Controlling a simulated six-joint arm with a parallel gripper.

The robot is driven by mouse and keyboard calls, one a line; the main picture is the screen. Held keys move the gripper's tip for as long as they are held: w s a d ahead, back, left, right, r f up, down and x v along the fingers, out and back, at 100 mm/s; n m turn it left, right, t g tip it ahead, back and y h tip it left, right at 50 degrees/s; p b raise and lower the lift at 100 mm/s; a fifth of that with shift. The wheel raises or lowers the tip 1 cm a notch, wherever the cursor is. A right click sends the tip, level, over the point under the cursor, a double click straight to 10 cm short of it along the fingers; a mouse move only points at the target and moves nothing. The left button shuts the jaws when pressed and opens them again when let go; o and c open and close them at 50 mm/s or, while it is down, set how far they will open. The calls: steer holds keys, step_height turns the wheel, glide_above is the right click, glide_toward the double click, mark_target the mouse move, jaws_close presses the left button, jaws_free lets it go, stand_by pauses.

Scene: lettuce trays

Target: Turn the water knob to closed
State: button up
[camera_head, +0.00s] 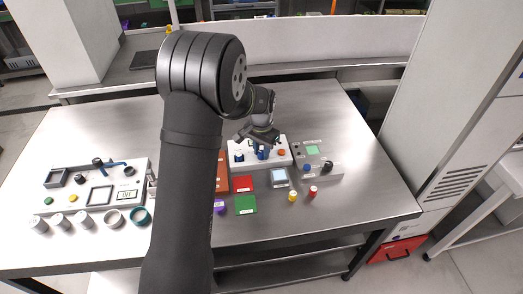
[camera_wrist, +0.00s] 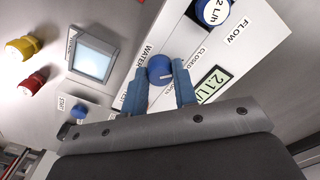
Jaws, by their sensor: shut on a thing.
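The water knob (camera_wrist: 160,69) is a small round blue knob with a pale pointer line, on a white panel (camera_wrist: 130,25) lettered WATER, CLOSED and a partly hidden word. My gripper (camera_wrist: 159,78) has its two blue fingers on either side of the knob, shut on it. The pointer line lies roughly across the gap between the fingers; its exact setting is hard to tell. In the head view my gripper (camera_head: 262,151) is down over the white panel (camera_head: 280,163), and the knob is largely hidden there.
A larger blue flow knob (camera_wrist: 213,12) and a green display (camera_wrist: 213,84) reading about 2.1 are close to the fingers. A grey box with a screen (camera_wrist: 90,52) stands beside the panel. Yellow (camera_head: 292,196) and red (camera_head: 313,191) knobs are near the front.

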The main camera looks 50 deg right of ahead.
mark_target(261, 152)
stand_by(0.4)
steer(key=o, duration=1)
step_height(261, 152, up, 17)
steer(key=shift+r, duration=0.2)
step_height(261, 152, down, 18)
steer(key=shift+r, duration=0.25)
stand_by(0.5)
steer(key=shift+r, duration=0.1)
